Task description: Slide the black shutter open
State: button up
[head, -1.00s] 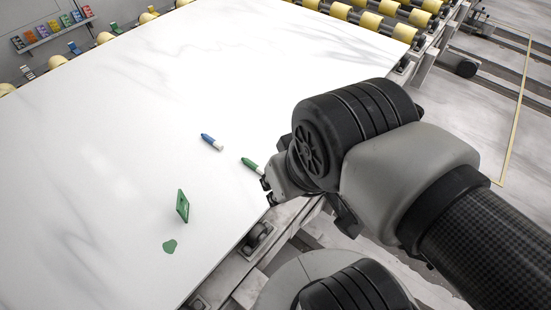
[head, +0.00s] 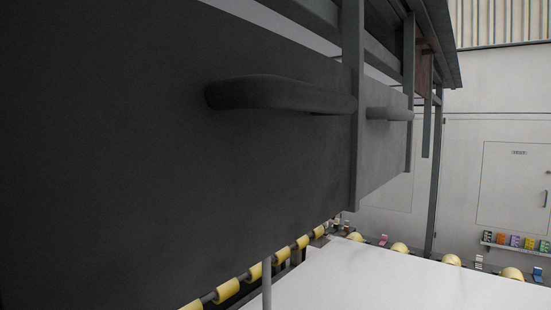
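The black shutter (head: 150,150) is a large dark flat panel that fills the left and middle of the head view, very close to the camera. A long dark bar handle (head: 280,95) stands out from its upper right part. The panel's right edge meets a grey upright post (head: 353,130). Beyond the post is a lighter grey panel (head: 385,145) with a similar, smaller handle (head: 388,114). My gripper and arm are not in view.
A white slab (head: 380,280) lies on yellow rollers (head: 228,289) below. Grey posts (head: 434,170) and a dark overhead frame (head: 400,30) stand at the right. A shelf of coloured items (head: 515,241) is on the far wall.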

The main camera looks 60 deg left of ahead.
aim_at(154, 154)
jog(key=u, duration=2.35)
